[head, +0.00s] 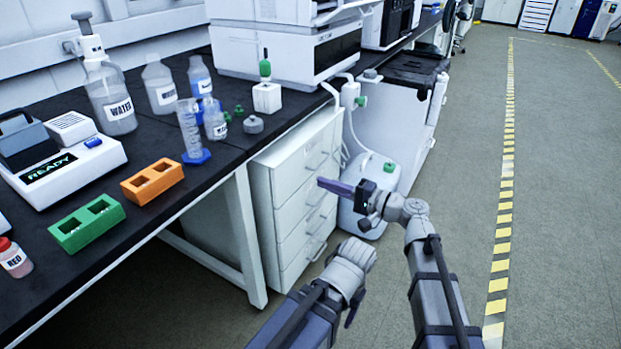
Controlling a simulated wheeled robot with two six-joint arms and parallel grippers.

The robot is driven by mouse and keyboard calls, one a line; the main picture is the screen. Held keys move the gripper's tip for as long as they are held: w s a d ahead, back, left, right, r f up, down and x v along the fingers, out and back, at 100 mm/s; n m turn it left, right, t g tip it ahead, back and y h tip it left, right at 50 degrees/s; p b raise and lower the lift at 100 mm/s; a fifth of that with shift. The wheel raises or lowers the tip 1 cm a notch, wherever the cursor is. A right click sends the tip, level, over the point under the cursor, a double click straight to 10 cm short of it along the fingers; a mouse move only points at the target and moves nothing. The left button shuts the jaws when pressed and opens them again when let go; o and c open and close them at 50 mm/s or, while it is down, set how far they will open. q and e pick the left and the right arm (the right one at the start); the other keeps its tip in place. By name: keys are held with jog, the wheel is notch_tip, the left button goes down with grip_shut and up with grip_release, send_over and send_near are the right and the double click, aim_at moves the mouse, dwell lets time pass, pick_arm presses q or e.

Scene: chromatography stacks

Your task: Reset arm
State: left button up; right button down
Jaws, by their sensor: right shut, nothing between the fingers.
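My right gripper (328,185) is shut and empty. It points left in front of the white drawer cabinet, off to the right of the bench. My left arm (345,275) comes up from the bottom, with its wrist just left of my right arm (432,275). Only a dark tip shows below the left wrist, so the state of the left gripper's fingers is hidden. Both arms are over the floor, clear of the bench top.
The black bench (150,222) holds a READY device (75,172), orange rack (152,181), green rack (87,222), WATER bottle (108,95) and blue-based cylinder (190,130). The drawer cabinet (290,200) and a jug (372,180) stand near my right gripper. The right floor is open.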

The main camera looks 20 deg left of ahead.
jog(key=shift+v, duration=0.9)
jog(key=s+d+f+n+g+h, duration=0.1)
jog(key=s+d+f+h, duration=0.35)
jog(key=f, duration=0.35)
jog(key=s+d+f+n+g+h, duration=0.1)
jog(key=s+d+f+n+h, duration=0.2)
jog(key=d+f, duration=0.4)
jog(key=s+d+f+g+h, duration=0.1)
jog(key=s+d+f+h, duration=0.15)
jog(key=d, duration=0.35)
jog(key=s+d+f+m+h, duration=0.1)
jog(key=s+d+f+h, duration=0.1)
jog(key=s+d+h, duration=0.3)
jog(key=d+f+g+h, duration=0.1)
jog(key=d+f+h, duration=0.15)
jog(key=d, duration=0.45)
jog(key=s+a+r+n+h+p, duration=0.1)
jog(key=s+a+r+n+p, duration=0.45)
jog(key=a, duration=0.55)
notch_tip(320, 180, up, 38)
jog(key=m+p, duration=0.1)
jog(key=p, duration=3.6)
jog(key=shift+s+m+g+p, duration=0.15)
jog(key=shift+m+g+p, duration=0.15)
jog(key=shift+m+g, duration=0.1)
